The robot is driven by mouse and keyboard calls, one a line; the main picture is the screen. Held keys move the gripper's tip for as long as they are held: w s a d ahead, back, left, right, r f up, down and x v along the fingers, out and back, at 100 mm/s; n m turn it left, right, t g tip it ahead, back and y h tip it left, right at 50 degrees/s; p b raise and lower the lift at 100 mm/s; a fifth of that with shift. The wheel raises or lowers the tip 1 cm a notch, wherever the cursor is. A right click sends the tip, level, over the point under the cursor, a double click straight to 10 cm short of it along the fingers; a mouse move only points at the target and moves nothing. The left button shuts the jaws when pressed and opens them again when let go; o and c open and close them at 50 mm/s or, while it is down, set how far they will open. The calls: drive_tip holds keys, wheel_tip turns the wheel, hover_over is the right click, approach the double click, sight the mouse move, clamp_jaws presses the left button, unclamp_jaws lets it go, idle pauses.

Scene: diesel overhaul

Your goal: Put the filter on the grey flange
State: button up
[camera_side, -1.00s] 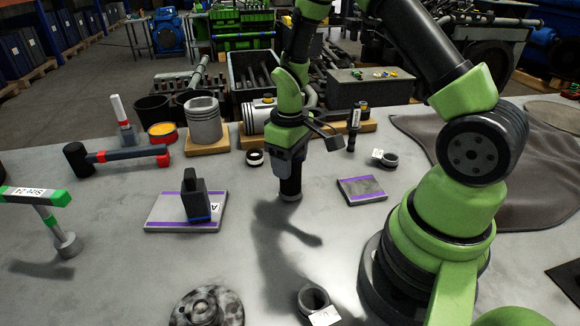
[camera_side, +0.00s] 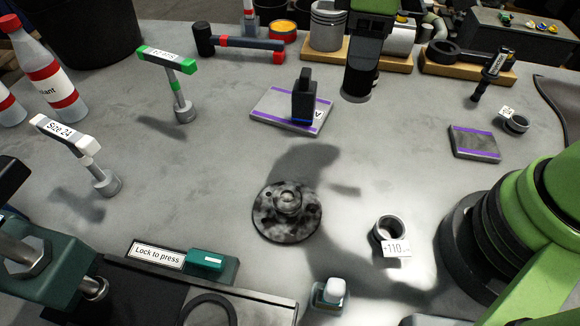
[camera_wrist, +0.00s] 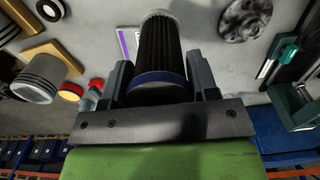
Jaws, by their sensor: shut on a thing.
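My gripper (camera_side: 366,45) is shut on the filter (camera_side: 358,84), a dark cylinder with a silver end cap pointing down. In the wrist view the filter (camera_wrist: 162,47) shows black pleats and a blue band, with a finger on each side. The grey flange (camera_side: 270,222) is a mottled round disc with a raised hub, lying flat on the bench. It also shows at the upper right of the wrist view (camera_wrist: 245,20). In the side view the filter is behind and right of the flange, apart from it. Its height above the bench is hard to tell.
A purple-striped pad (camera_side: 275,104) bears a black block (camera_side: 304,100) left of my gripper. Two T-handled tools (camera_side: 180,85) (camera_side: 92,160) stand at left. A tagged ring (camera_side: 386,229) lies right of the flange. The bench around the flange is mostly clear.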

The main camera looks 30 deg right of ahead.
drive_tip(key=s+a+r+n, duration=0.1)
drive_tip(key=s+a+n, duration=0.2)
drive_tip(key=a+n, duration=0.45)
drive_tip(key=s+a+r+n, duration=0.2)
drive_tip(key=s+a+n, duration=0.2)
drive_tip(key=a, duration=0.6)
drive_tip(key=f, duration=0.9)
drive_tip(key=shift+w+f, duration=0.2)
drive_tip(key=shift+f, duration=0.1)
drive_tip(key=shift+f, duration=0.1)
drive_tip(key=o, duration=1)
wheel_tip(320, 180, up, 12)
drive_tip(key=shift+r, duration=0.15)
